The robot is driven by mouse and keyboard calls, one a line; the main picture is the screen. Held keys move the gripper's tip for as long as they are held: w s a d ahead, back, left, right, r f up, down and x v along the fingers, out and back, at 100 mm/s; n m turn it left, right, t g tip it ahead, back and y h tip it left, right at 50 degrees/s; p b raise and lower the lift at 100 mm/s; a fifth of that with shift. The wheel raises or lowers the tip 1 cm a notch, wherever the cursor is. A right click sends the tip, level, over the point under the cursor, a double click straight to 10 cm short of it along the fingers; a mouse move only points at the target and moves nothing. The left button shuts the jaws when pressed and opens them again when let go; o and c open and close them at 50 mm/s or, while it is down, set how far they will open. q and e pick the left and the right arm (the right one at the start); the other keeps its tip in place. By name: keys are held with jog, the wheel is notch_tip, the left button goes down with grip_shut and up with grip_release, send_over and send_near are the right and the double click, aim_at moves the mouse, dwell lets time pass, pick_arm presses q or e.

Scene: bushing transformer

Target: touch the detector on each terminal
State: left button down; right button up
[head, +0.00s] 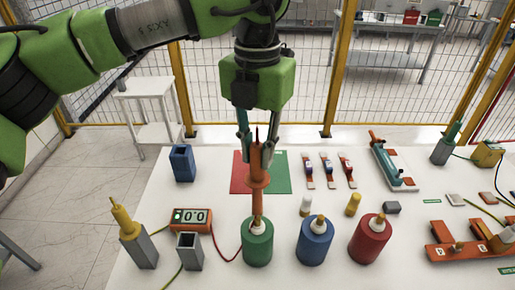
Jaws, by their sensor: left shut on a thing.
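My left gripper (257,157) points down from the top and is shut on the orange detector (257,193), which it holds upright. The detector's thin upper part rises between the fingers, and its flange sits just below them. Its lower end is at the top of the green bushing (257,245); I cannot tell whether it touches the terminal there. The blue bushing (314,245) and the red bushing (369,241) stand to the right, each with a white collar and a brass-coloured terminal on top. My right gripper is not in view.
Left on the white table are a meter with a lit display (192,219), a grey holder with a yellow probe (139,244), an empty grey holder (189,253) and a blue holder (182,163). A red-green mat (282,173) lies behind. Fuse-like parts and a terminal board (468,249) are right.

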pick_arm(q)
jog(key=shift+f+b, duration=0.4)
dwell(0.6)
dwell(0.4)
jog(key=shift+r, duration=0.1)
jog(key=shift+r+p, duration=0.7)
jog(key=shift+r, duration=0.2)
jog(key=shift+r+p, duration=2.6)
jog(key=shift+r, duration=1.5)
jog(key=shift+f, duration=0.1)
